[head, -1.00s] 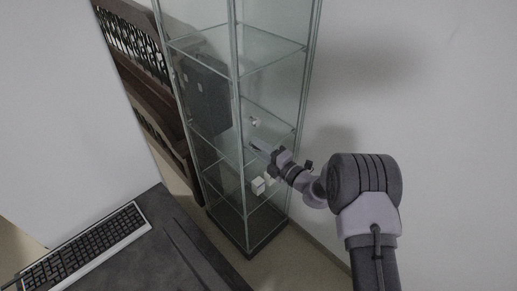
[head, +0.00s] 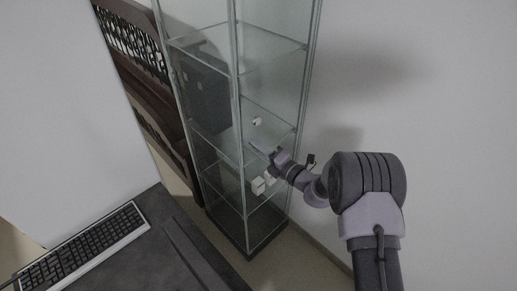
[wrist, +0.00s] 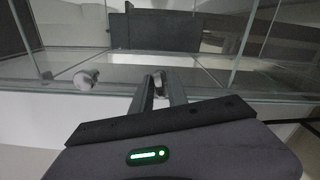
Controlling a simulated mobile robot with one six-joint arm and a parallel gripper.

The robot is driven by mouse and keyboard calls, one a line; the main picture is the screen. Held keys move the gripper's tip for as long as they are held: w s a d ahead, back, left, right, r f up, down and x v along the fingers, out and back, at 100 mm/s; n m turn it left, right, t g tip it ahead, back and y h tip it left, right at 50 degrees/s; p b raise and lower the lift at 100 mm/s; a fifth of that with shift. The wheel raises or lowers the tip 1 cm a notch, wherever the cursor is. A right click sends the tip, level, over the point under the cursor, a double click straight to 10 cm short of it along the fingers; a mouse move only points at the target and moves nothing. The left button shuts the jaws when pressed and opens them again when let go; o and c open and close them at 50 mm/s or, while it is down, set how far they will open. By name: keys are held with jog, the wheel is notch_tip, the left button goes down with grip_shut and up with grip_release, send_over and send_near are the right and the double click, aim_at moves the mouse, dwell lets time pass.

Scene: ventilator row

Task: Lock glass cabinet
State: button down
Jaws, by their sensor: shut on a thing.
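The glass cabinet (head: 238,60) stands tall and narrow with metal edge frames, clear panes and several shelves. Its front looks closed. My gripper (head: 257,148) is at the cabinet's front, around the middle shelf height. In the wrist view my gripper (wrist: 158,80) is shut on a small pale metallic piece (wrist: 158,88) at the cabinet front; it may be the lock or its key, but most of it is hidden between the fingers. A small round grey knob (wrist: 86,79) sits to the left of the fingers; it also shows in the head view (head: 257,121).
A desk (head: 150,255) with a keyboard (head: 85,247) is at the lower left. Dark wooden furniture (head: 150,85) stands left of the cabinet. A bare wall is close on the right.

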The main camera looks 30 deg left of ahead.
jog(key=n+b, duration=0.2)
jog(key=n, duration=0.2)
jog(key=shift+f+n, duration=0.1)
jog(key=shift+n, duration=0.2)
jog(key=n+b, duration=0.2)
jog(key=n, duration=0.1)
jog(key=shift+n, duration=0.4)
jog(key=n+b, duration=0.2)
jog(key=n, duration=0.2)
jog(key=shift+n+b, duration=1)
jog(key=shift+n, duration=0.1)
jog(key=c, duration=1.5)
grip_release()
